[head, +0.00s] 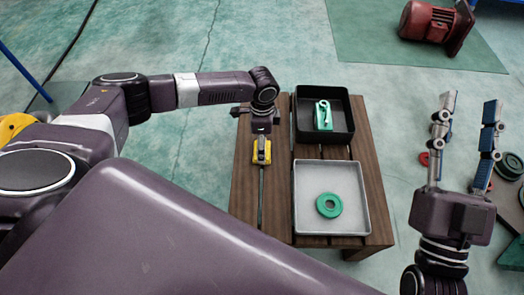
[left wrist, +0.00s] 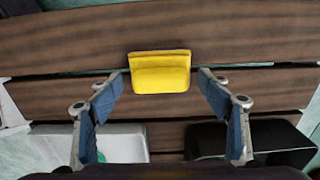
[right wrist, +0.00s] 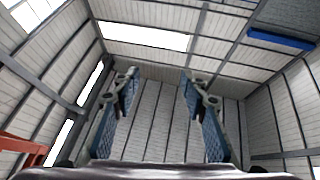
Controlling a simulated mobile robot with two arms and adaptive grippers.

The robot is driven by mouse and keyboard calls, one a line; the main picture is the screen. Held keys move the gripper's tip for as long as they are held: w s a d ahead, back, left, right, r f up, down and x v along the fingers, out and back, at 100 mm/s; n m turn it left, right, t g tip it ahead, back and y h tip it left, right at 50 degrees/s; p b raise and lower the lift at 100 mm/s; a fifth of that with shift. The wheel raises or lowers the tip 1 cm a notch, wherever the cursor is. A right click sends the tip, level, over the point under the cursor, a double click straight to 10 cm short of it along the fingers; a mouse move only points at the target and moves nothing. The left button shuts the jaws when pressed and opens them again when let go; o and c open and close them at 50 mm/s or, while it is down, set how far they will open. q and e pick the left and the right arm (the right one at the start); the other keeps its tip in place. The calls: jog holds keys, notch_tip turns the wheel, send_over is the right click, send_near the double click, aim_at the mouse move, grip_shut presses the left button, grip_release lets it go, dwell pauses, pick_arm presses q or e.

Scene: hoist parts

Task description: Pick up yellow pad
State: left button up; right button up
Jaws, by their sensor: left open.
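The yellow pad (head: 256,158) lies on the wooden slatted table, left of the two trays. In the left wrist view the yellow pad (left wrist: 161,73) shows as a small block on the slats, centred ahead between my fingertips. My left gripper (head: 262,141) points down above the pad and hides part of it in the head view. Its fingers are open, one to each side of the pad in the left wrist view, with no contact visible. My right gripper (head: 468,106) is open and empty, raised right of the table, fingers pointing up.
The wooden table (head: 378,205) has gaps between its slats. On it stand a black tray (head: 348,137) holding a green part (head: 323,116) and a grey tray (head: 356,226) holding a green ring (head: 329,205). A red motor (head: 428,23) lies on the floor at the back right.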

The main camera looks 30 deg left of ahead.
pick_arm(q)
jog(key=shift+f, duration=0.25)
pick_arm(e)
jog(key=shift+s+r+t, duration=0.4)
jog(key=shift+r, duration=0.2)
pick_arm(q)
jog(key=c, duration=1.3)
jog(key=shift+r, duration=0.1)
